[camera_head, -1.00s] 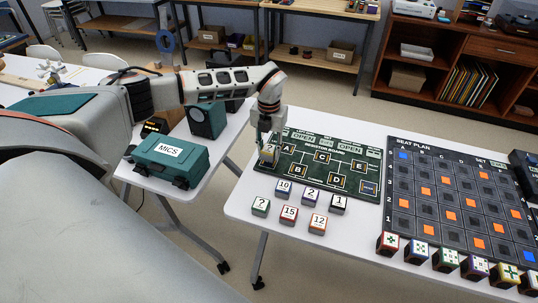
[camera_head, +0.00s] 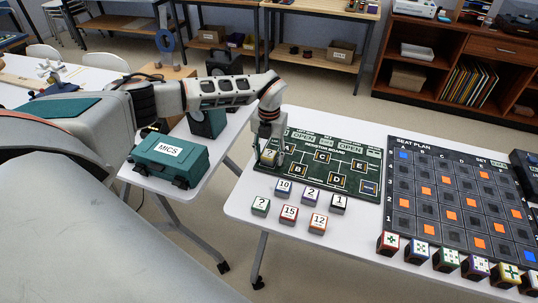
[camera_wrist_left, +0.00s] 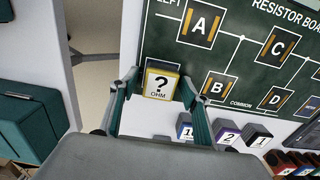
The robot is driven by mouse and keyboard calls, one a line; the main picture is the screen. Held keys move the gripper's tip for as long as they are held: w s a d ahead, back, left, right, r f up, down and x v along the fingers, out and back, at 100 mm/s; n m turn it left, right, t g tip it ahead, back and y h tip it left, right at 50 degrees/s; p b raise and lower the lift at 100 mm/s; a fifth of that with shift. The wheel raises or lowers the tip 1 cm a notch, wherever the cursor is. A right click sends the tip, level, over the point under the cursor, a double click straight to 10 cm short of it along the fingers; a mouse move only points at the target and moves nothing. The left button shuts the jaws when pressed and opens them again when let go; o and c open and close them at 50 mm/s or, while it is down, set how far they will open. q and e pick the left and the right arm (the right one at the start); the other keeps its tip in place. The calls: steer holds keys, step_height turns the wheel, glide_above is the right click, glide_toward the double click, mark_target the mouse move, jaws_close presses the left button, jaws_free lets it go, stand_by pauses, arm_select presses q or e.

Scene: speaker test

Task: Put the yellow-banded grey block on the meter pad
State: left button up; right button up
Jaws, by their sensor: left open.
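The yellow-banded grey block (camera_head: 269,157) is at the near-left corner of the green resistor board. Its top, marked "?" and "OHM", is clear in the left wrist view (camera_wrist_left: 161,83). My left gripper (camera_head: 268,146) is open and low around the block. In the left wrist view its two fingers (camera_wrist_left: 158,88) stand on either side of the block, with small gaps. The meter pad cannot be picked out for certain; a dark square with an unreadable blue label (camera_head: 369,188) lies at the board's right end. My right gripper is out of view.
The resistor board (camera_head: 305,182) has lettered slots. Several numbered blocks, such as the red-banded 15 (camera_head: 289,215), stand in front of it. The seat plan board (camera_head: 400,147) is to the right. A teal MICS case (camera_head: 170,160) sits on the left table.

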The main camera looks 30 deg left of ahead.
mark_target(269, 154)
arm_select(q)
step_height(269, 154, up, 12)
stand_by(0.5)
steer(key=shift+s, duration=0.1)
stand_by(0.4)
